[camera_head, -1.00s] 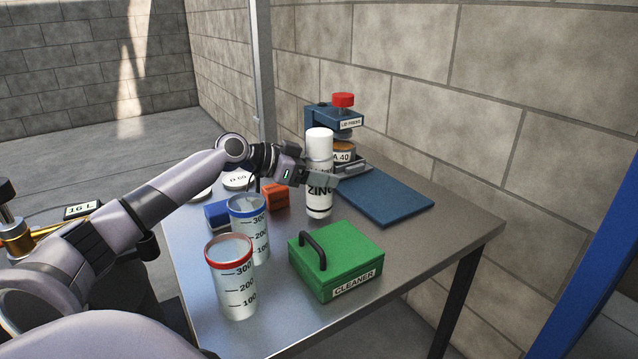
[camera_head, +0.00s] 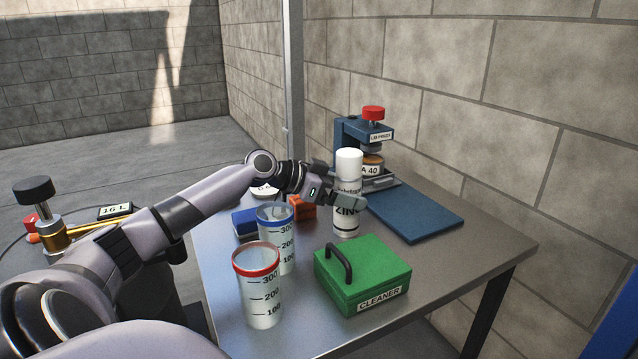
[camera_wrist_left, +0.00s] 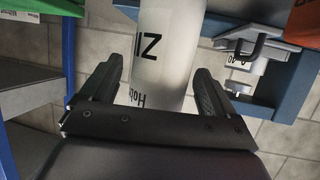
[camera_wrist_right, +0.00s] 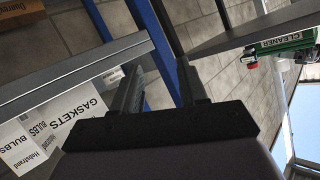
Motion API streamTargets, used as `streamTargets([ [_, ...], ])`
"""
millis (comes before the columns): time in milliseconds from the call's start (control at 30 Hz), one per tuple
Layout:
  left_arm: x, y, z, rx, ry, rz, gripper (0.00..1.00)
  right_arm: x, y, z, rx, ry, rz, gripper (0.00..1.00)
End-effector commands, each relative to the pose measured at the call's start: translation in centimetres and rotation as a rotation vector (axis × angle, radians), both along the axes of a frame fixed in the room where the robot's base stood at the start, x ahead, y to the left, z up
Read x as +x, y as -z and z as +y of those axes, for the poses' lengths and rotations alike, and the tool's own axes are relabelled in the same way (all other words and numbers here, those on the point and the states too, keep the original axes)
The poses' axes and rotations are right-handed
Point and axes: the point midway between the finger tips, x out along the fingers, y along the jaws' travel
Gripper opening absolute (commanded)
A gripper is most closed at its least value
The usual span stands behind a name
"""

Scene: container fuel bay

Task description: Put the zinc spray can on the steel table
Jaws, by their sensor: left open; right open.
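The zinc spray can (camera_head: 348,165), white with black lettering, stands upright at the middle of the steel table (camera_head: 480,245), its base apparently on the tabletop. My left gripper (camera_head: 348,200) is around the can's lower half, with one finger crossing in front of it.
A green cleaner box (camera_head: 362,275) stands in front of the can. Two measuring cups, red-rimmed (camera_head: 259,300) and blue-rimmed (camera_head: 277,245), stand front left. Blue and orange blocks lie behind them. A blue press (camera_head: 365,130) stands behind; a blue mat (camera_head: 415,212) lies right.

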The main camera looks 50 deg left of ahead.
Motion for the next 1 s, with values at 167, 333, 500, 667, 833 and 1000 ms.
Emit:
streamTargets([
  [167,-1.5,-0.6,0.8,0.003,0.001,0.003,0.89,0.0,-0.1,-0.1,-0.006,0.002,-0.002,0.43],
  [333,-2.8,-1.2,1.5,0.001,0.0,0.003,0.89,-0.1,-0.1,-0.2,-0.013,0.005,-0.002,0.43],
  [500,-4.0,-1.9,2.0,0.001,0.001,0.002,0.89,-0.1,0.0,-0.3,-0.023,0.007,0.001,0.43],
  [667,-5.2,-2.4,2.6,0.001,0.002,0.002,0.89,-0.1,0.1,-0.5,-0.032,0.011,0.003,0.43],
  [833,-6.4,-3.1,3.2,-0.002,0.004,0.0,0.89,-0.2,-0.1,-0.8,-0.046,0.017,0.002,0.43],
  [1000,-7.7,-3.7,3.9,0.0,0.002,-0.001,0.89,-0.4,-0.2,-1.0,-0.065,0.023,0.002,0.43],
])
